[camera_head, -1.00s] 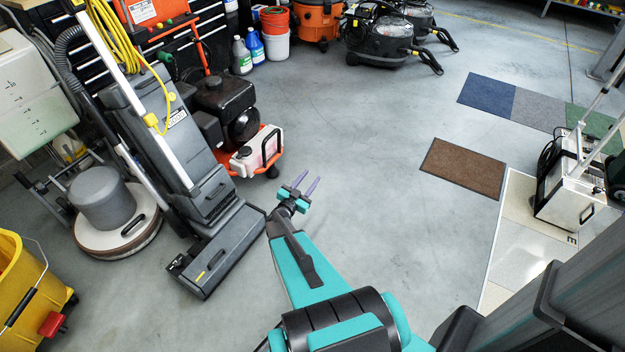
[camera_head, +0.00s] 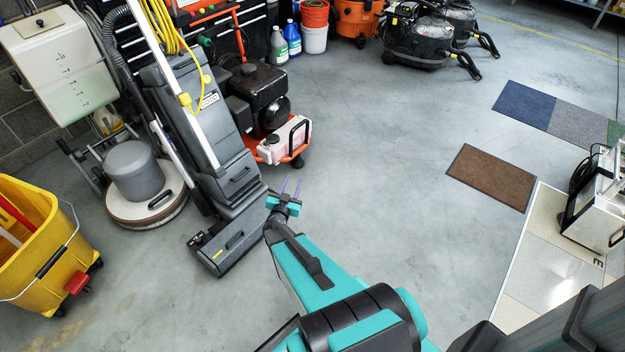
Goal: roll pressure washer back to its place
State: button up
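The pressure washer (camera_head: 268,114) stands on the floor at upper centre-left, with a black engine, an orange frame, a white tank (camera_head: 284,143) and small dark wheels. An orange handle rises at its back, beside the drawer cabinet. My gripper (camera_head: 291,182) is below the washer in the picture, its two purple fingers pointing up toward the tank side. The fingers are apart with nothing between them, and the gripper appears clear of the washer. The washer's left side is partly hidden by the grey upright floor machine.
The grey upright floor machine (camera_head: 227,222) stands just left of my gripper. A round floor polisher (camera_head: 136,175) and a yellow mop bucket (camera_head: 38,240) are farther left. Black vacuums (camera_head: 415,45) stand at the back. A brown mat (camera_head: 490,177) lies right. The middle floor is clear.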

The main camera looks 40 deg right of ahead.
jog(key=w+a+f+n+t+y, duration=0.1)
jog(key=a+f+n+y, duration=0.2)
jog(key=a, duration=0.5)
jog(key=w+a+f+n+y, duration=0.15)
jog(key=a+y, duration=0.25)
jog(key=a, duration=0.5)
jog(key=a+f+n+t+y, duration=0.1)
jog(key=a+f+n+y, duration=0.25)
jog(key=a, duration=0.45)
jog(key=s+a+f+n+g+y, duration=0.3)
jog(key=s+a, duration=0.2)
jog(key=a, duration=0.3)
jog(key=s+a+f+n+g+y, duration=0.1)
jog(key=s+a+f+g, duration=0.15)
jog(key=s, duration=0.45)
jog(key=s+a+f+n+g+y, duration=0.1)
jog(key=s+a+g, duration=0.2)
jog(key=s, duration=0.4)
jog(key=s+r+g, duration=0.1)
jog(key=s+g, duration=0.3)
jog(key=s, duration=0.4)
jog(key=s+d+r+g+h, duration=0.1)
jog(key=s+r+g, duration=0.1)
jog(key=s, duration=0.7)
jog(key=shift+s+d+g, duration=0.25)
jog(key=shift+g, duration=0.6)
jog(key=shift+h, duration=0.25)
jog(key=shift+c, duration=0.6)
